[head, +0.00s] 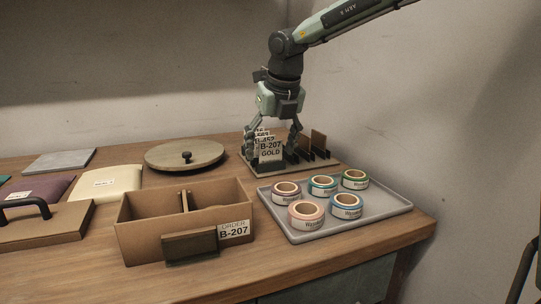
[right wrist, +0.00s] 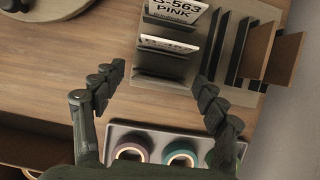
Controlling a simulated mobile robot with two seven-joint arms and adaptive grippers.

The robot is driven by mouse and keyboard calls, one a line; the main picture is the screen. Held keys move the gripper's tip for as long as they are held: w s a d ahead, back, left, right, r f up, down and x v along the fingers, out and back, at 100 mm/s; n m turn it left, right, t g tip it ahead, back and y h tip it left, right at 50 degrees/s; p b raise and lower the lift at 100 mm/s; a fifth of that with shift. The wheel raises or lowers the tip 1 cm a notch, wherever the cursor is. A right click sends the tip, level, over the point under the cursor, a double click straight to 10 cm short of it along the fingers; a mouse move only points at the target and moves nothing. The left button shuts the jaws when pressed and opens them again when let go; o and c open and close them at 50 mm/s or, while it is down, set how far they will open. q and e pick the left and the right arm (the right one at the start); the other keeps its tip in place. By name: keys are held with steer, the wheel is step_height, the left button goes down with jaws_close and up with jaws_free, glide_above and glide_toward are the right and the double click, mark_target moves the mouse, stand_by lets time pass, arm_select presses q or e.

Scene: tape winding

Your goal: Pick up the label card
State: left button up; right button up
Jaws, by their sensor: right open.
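A white label card (head: 270,149) reading B-207 GOLD stands upright in a slotted rack (head: 318,163) at the back of the table, in front of other cards. My right gripper (head: 270,153) is open, pointing down, with its fingers on either side of the cards. In the right wrist view the open fingers (right wrist: 160,78) lie left and right of the rack's card slots. A card reading PINK (right wrist: 174,12) shows there, with another partly hidden card (right wrist: 168,44) nearer. I cannot tell whether the fingers touch the gold card. My left gripper is out of view.
A cardboard box (head: 150,233) with an ORDER B-207 label (head: 234,230) stands in front. A grey tray (head: 385,207) holds several tape rolls, close to the rack. A round wooden turntable (head: 160,156) is left of the rack. The wall is close behind.

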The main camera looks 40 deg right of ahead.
steer(key=shift+w+f, duration=0.15)
steer(key=shift+f, duration=0.15)
steer(key=shift+c, duration=0.4)
steer(key=c, duration=0.7)
